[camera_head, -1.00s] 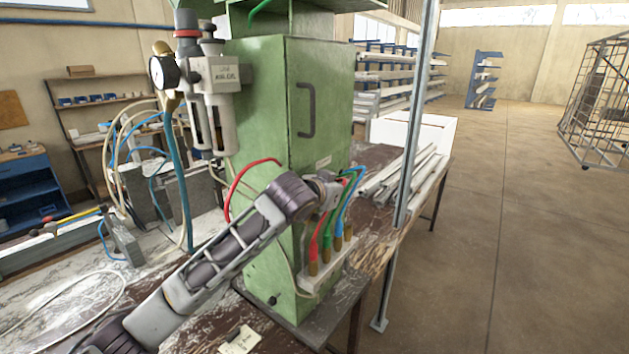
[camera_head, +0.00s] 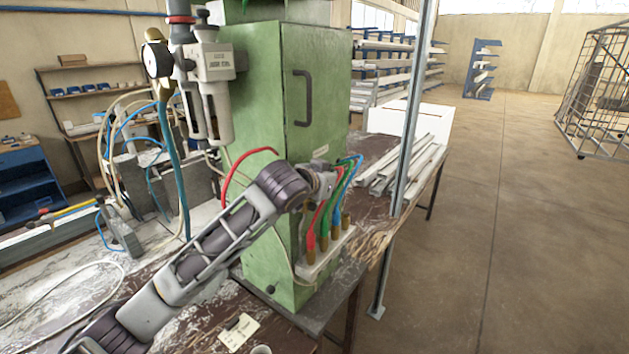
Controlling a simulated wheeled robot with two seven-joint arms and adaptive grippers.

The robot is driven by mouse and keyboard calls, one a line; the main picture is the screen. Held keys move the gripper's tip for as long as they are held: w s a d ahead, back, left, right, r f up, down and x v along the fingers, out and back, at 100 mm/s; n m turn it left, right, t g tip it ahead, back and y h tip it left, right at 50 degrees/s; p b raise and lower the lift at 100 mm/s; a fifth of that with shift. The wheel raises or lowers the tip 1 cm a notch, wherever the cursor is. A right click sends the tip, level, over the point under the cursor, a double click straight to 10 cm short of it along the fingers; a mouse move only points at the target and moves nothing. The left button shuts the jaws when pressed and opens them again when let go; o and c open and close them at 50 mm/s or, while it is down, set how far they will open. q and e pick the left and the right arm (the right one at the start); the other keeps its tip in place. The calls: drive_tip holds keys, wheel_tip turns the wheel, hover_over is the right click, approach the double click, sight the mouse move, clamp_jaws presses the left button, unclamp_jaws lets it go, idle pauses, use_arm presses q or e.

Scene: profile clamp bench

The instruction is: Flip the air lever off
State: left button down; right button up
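The green cabinet (camera_head: 262,110) stands on the bench with an air filter unit (camera_head: 212,85) and a round gauge (camera_head: 158,58) at its upper left. Red, green and blue hoses (camera_head: 345,178) run down its right side to brass fittings on a pale strip (camera_head: 328,250). I cannot make out the air lever; my arm covers part of the cabinet front. My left arm comes in from the lower left, and its end (camera_head: 320,183) is at the cabinet beside the hose tops. Its fingers cannot be made out, nor whether they touch anything. My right gripper is out of view.
A grey upright post (camera_head: 408,120) stands right of the cabinet. Pale profiles (camera_head: 400,172) lie on the bench behind it. A loose white hose (camera_head: 62,300) and a paper tag (camera_head: 240,333) lie on the bench in front. The floor at the right is open.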

use_arm(q)
drive_tip(key=v, duration=1)
drive_tip(key=shift+s, duration=0.1)
idle(0.5)
